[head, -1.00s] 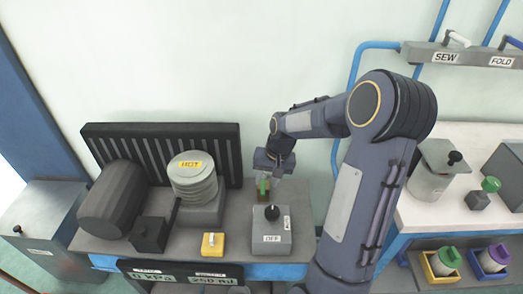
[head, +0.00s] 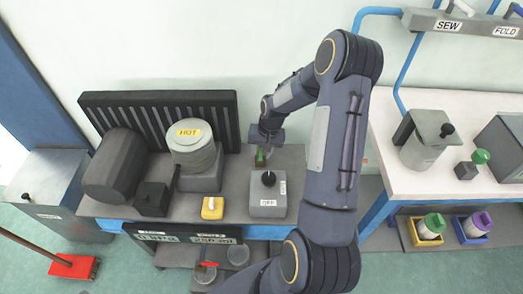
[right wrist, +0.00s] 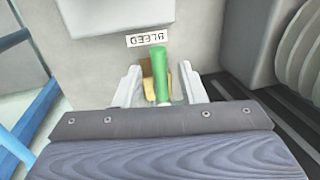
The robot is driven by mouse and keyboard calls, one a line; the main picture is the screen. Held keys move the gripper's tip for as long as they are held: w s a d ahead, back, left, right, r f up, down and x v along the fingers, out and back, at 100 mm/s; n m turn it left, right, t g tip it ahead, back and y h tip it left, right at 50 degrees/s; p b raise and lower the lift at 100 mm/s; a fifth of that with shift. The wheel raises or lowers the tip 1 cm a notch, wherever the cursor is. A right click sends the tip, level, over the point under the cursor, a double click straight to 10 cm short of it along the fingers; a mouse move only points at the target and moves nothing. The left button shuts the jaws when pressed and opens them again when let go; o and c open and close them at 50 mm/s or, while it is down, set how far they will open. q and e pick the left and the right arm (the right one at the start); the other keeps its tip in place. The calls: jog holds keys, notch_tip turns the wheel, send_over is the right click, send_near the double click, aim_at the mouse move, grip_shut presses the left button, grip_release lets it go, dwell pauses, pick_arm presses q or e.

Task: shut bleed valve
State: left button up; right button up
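The bleed valve has a green handle (right wrist: 160,75) and a brass-coloured body (right wrist: 147,85), below a BLEED label (right wrist: 150,40) in the right wrist view. In the head view the green handle (head: 260,157) shows small, behind the grey box with the black knob. My right gripper (right wrist: 160,90) is open, with one pale finger on each side of the handle and visible gaps between. In the head view my right gripper (head: 265,145) is over the valve and partly hides it. My left gripper is out of view.
A grey box with a black knob (head: 268,180) stands just in front of the valve. The HOT boiler (head: 192,150) and a yellow switch (head: 212,208) are to the left. A white table (head: 460,110) is to the right. A red broom head (head: 73,266) lies on the floor.

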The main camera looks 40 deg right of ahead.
grip_shut()
jog(key=shift+d, duration=0.1)
dwell(0.4)
jog(key=w+d+n+g+b, duration=0.1)
jog(key=d+n+g+b, duration=0.2)
jog(key=n, duration=1.5)
jog(key=shift+w+d, duration=0.15)
jog(key=shift+d, duration=1.75)
jog(key=shift+r, duration=0.1)
